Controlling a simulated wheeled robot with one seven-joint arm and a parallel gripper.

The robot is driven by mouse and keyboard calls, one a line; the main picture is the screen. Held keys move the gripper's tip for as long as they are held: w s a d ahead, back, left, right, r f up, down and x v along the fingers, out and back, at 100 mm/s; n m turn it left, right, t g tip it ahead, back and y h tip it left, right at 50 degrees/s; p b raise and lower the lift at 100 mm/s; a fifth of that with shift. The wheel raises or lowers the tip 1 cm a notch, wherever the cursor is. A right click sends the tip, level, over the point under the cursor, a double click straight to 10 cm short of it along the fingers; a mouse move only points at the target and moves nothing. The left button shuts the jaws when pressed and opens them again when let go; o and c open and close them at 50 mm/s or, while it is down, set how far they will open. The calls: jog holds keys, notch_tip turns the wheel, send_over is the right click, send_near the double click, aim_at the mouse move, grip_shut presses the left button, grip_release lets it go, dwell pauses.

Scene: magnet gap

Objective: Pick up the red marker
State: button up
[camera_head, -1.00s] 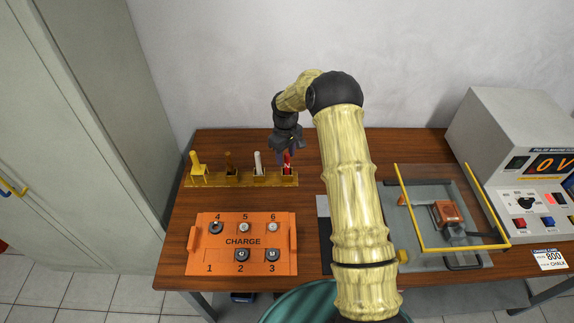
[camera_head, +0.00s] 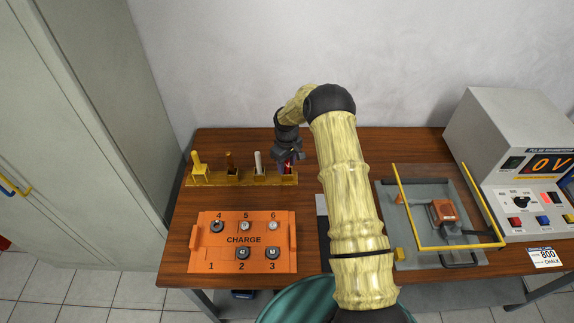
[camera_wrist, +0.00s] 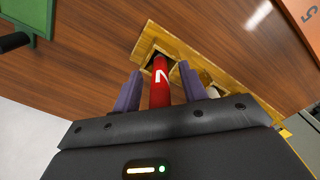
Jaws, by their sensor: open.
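The red marker (camera_wrist: 159,88) stands in the rightmost slot of the yellow marker rack (camera_head: 225,180). In the wrist view it rises between the two purple fingers of my gripper (camera_wrist: 158,90), which are apart with the marker between them. In the head view my gripper (camera_head: 287,160) is over the right end of the rack and covers most of the red marker (camera_head: 288,168). I cannot tell whether either finger touches it.
The orange CHARGE board (camera_head: 243,228) lies in front. A yellow-framed fixture (camera_head: 440,245) and a voltage box (camera_head: 525,165) are at the right.

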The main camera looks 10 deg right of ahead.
grip_shut()
jog(key=shift+s+a, duration=0.1)
jog(key=shift+r, duration=0.1)
jog(key=shift+r+b, duration=0.3)
jog(key=shift+r, duration=0.3)
notch_tip(320, 180, up, 9)
jog(key=shift+f+b, duration=0.15)
jog(key=shift+b, duration=0.9)
